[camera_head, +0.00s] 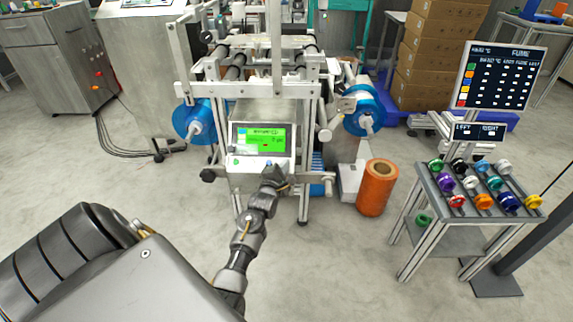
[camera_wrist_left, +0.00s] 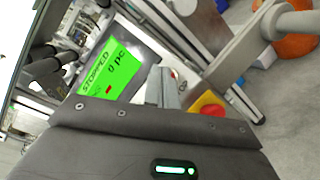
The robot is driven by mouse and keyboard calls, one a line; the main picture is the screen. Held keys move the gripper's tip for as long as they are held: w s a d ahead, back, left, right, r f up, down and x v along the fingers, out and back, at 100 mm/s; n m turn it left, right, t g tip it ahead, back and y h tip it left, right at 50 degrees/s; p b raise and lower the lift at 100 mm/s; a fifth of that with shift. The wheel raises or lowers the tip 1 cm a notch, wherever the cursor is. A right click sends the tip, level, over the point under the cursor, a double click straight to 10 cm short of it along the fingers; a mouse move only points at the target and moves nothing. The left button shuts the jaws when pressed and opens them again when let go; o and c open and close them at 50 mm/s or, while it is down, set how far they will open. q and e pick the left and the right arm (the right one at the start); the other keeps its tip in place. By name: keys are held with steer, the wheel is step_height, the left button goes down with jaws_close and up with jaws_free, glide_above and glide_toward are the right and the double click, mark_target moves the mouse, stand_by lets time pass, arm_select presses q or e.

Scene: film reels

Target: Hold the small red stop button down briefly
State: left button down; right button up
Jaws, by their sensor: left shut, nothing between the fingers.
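The machine's control panel (camera_head: 262,142) has a lit green screen (camera_head: 265,138), which reads "STOPPED" and "0 pc" in the left wrist view (camera_wrist_left: 110,69). My left gripper (camera_head: 272,172) is at the panel's lower right, below the screen. It is shut and empty; in the left wrist view its fingertips (camera_wrist_left: 162,86) point at the panel strip beside the screen. A larger red knob on yellow (camera_wrist_left: 208,104) shows right of the fingers.
Blue reels (camera_head: 195,122) flank the machine. An orange roll (camera_head: 377,188) stands on the floor to its right. A small table (camera_head: 436,206) holds several colored spools, with a dark sign board (camera_head: 499,75) behind it. Floor in front is clear.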

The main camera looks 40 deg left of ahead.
stand_by(0.8)
arm_select(q)
steer(key=shift+s+d+r+p, duration=0.35)
steer(key=shift+s+r+p, duration=0.2)
steer(key=shift+p, duration=0.55)
steer(key=s+d+r+p, duration=0.1)
steer(key=p, duration=0.1)
steer(key=s+d+r+p, duration=0.1)
steer(key=r+p, duration=0.1)
steer(key=p, duration=0.1)
steer(key=shift+s+r+p, duration=0.3)
steer(key=shift+s+p, duration=0.05)
